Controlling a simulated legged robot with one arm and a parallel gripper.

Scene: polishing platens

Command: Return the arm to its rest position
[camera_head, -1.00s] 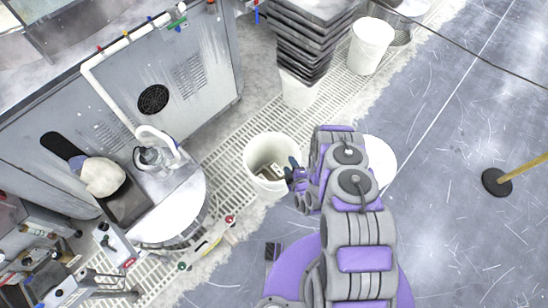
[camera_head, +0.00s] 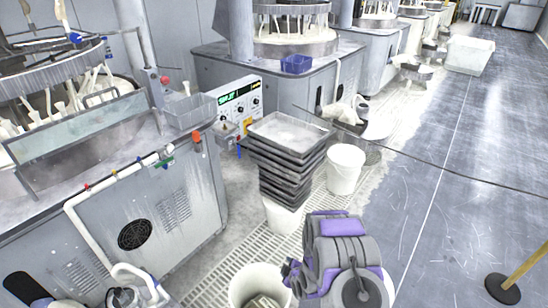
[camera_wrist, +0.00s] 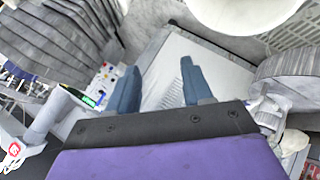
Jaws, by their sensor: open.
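My arm (camera_head: 342,250) is grey and purple. It rises from the bottom of the head view, folded, with its upper part right of a white bucket. My gripper (camera_wrist: 160,88) shows in the wrist view with two blue-grey fingers apart and nothing between them. In the head view its dark end (camera_head: 290,270) appears beside the right rim of the white bucket (camera_head: 240,287); whether it touches the rim cannot be told. Pale pieces lie inside that bucket.
A stack of dark trays (camera_head: 285,165) stands beyond the arm, with another white bucket (camera_head: 345,168) to its right. Grey polishing machines (camera_head: 150,215) line the left. A cable crosses the floor. A post base (camera_head: 502,289) stands lower right. Open grey floor (camera_head: 440,225) lies right.

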